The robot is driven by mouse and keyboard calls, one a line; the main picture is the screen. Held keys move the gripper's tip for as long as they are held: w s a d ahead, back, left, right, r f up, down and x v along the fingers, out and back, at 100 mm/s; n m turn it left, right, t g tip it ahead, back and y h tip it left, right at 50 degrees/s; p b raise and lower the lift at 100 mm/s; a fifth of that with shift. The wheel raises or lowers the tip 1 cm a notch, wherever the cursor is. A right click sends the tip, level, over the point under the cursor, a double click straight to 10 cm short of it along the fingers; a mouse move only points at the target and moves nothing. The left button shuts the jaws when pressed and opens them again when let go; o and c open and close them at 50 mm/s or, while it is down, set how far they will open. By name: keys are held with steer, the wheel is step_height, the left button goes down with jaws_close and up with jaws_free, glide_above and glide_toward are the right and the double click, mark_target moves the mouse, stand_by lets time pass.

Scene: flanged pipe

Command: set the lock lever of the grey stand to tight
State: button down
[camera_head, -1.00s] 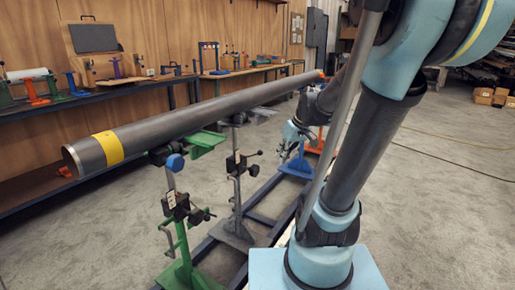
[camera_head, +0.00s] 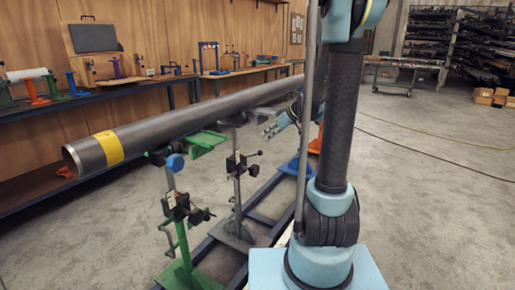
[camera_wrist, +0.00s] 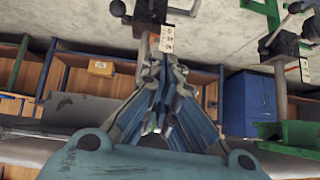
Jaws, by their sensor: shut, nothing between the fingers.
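The grey stand (camera_head: 237,190) stands under the long grey pipe (camera_head: 200,115), behind the green stand. Its black clamp block (camera_head: 236,165) carries a lever with a dark ball end (camera_head: 258,153) pointing right and slightly up. In the wrist view a clamp (camera_wrist: 150,12) with a dark knob (camera_wrist: 118,8) and a white scale plate (camera_wrist: 180,38) shows just beyond the fingertips. My gripper (camera_head: 268,131) is right of the grey stand's column, above the lever and apart from it. In the wrist view my gripper (camera_wrist: 165,68) is shut and empty.
An orange stand (camera_head: 316,145) is partly hidden behind my arm. A dark floor rail (camera_head: 262,219) runs past the stands. Open floor lies at the right.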

steer(key=w+f+n+t+y, duration=0.1)
steer(key=w+f+n, duration=0.1)
steer(key=w, duration=0.6)
steer(key=shift+w+a+f+y, duration=0.2)
steer(key=shift+w+a+y, duration=0.1)
steer(key=shift+w+y, duration=0.1)
steer(key=x, duration=1)
steer(key=shift+s+d+f, duration=0.35)
steer(key=shift+d+f, duration=0.25)
steer(key=shift+d, duration=0.2)
steer(key=shift+s+d+f, duration=0.4)
steer(key=shift+d+f, duration=0.2)
steer(key=shift+d, duration=0.15)
steer(key=shift+a+f, duration=0.1)
